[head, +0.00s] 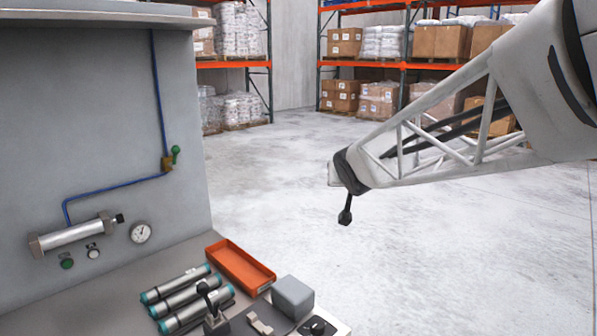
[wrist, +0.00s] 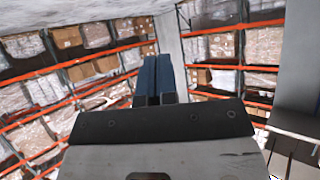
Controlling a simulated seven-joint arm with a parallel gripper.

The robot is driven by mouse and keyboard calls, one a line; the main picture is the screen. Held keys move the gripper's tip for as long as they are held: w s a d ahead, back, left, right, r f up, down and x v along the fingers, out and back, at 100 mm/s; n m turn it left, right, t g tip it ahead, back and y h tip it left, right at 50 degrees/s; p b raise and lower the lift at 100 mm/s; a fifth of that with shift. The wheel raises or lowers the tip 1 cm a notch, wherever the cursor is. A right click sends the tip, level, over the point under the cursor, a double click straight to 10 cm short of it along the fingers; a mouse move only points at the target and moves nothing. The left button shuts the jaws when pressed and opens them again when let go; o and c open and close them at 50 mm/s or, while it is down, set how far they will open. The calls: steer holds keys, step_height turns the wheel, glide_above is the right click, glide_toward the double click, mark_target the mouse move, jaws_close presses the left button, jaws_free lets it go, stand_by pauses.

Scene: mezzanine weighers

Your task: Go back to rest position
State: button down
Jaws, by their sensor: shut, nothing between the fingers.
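My gripper (wrist: 152,82) shows in the wrist view. Its two dark blue fingers lie side by side, closed together, with nothing between them. Beyond the fingers are the warehouse racks, well away from the tips. In the head view my arm reaches in from the right edge over the open floor, to the right of the bench and clear of everything on it. I cannot make out the fingers in the head view.
The grey bench (head: 85,290) holds an orange tray (head: 240,268), several metal cylinders (head: 180,297) and a grey block (head: 292,297). A grey panel (head: 95,125) with a gauge (head: 141,232) rises behind. Racks (head: 405,65) stand far back; the floor (head: 275,185) between is clear.

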steer(key=s+d+f+g, duration=0.2)
steer(key=s+f+g, duration=0.1)
steer(key=s, duration=0.9)
steer(key=s+d+f+g, duration=0.3)
steer(key=s+f, duration=0.2)
steer(key=s, duration=0.8)
steer(key=s+d+f+g+h, duration=0.1)
steer(key=s+d+f+g, duration=0.1)
steer(key=s, duration=1)
step_height(320, 180, down, 2)
steer(key=shift+s+d+f+m+g, duration=0.3)
steer(key=shift+s+g, duration=0.1)
steer(key=shift+g, duration=0.4)
steer(key=shift+r, duration=0.1)
